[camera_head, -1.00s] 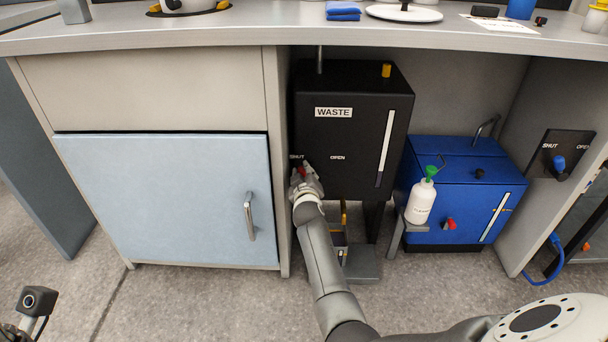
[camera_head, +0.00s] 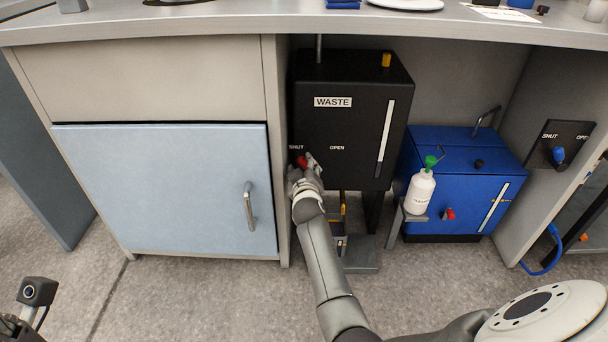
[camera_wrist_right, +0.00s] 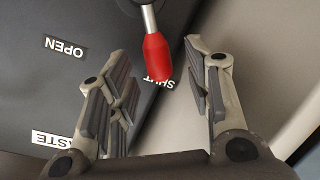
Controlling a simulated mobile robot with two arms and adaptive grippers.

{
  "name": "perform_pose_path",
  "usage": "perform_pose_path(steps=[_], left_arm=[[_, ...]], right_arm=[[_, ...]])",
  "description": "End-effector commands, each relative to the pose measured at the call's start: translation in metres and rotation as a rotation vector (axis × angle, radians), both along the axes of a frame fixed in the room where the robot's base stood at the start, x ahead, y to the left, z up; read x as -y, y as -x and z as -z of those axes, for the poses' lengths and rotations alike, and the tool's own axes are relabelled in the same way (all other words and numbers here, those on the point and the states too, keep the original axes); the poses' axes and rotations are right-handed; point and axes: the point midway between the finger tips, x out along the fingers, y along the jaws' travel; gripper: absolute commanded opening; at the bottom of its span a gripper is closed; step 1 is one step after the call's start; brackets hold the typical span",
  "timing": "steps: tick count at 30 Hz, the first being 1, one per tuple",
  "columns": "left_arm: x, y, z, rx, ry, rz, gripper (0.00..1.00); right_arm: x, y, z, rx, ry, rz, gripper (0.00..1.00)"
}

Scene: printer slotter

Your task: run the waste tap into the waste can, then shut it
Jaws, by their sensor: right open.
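The black waste tank (camera_head: 345,125), labelled WASTE, hangs under the counter. Its red tap handle (camera_head: 302,162) is at its lower left, by the SHUT mark; OPEN is marked to the right. In the right wrist view the red handle (camera_wrist_right: 157,58) points at the SHUT mark. My right gripper (camera_head: 305,172) is open just below the handle; in its wrist view the fingers are spread either side, with gaps to the handle. A dark object with a yellow strip (camera_head: 343,212) below the tank, perhaps the waste can, is mostly hidden by my arm. My left gripper's fingers are out of frame.
A blue tank (camera_head: 450,190) with its own red tap stands at the right, with a white bottle (camera_head: 420,193) on a bracket before it. A light-blue cabinet door (camera_head: 165,190) is left of the tank. A grey pedal-like plate (camera_head: 360,255) lies low beneath it.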

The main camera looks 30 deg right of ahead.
Motion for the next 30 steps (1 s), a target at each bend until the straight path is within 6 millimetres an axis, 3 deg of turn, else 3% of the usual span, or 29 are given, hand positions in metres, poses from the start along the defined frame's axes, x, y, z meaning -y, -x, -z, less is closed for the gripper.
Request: perform_pose_path(steps=[6,12,30], left_arm=[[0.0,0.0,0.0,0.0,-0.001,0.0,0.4],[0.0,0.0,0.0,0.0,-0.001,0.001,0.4],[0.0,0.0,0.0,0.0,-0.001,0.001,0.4]], right_arm=[[-0.014,0.026,-0.006,0.0,0.0,-0.001,0.46],[-0.02,0.039,-0.009,-0.002,0.001,0.0,0.46],[-0.021,0.042,-0.01,-0.001,0.001,0.0,0.46]])
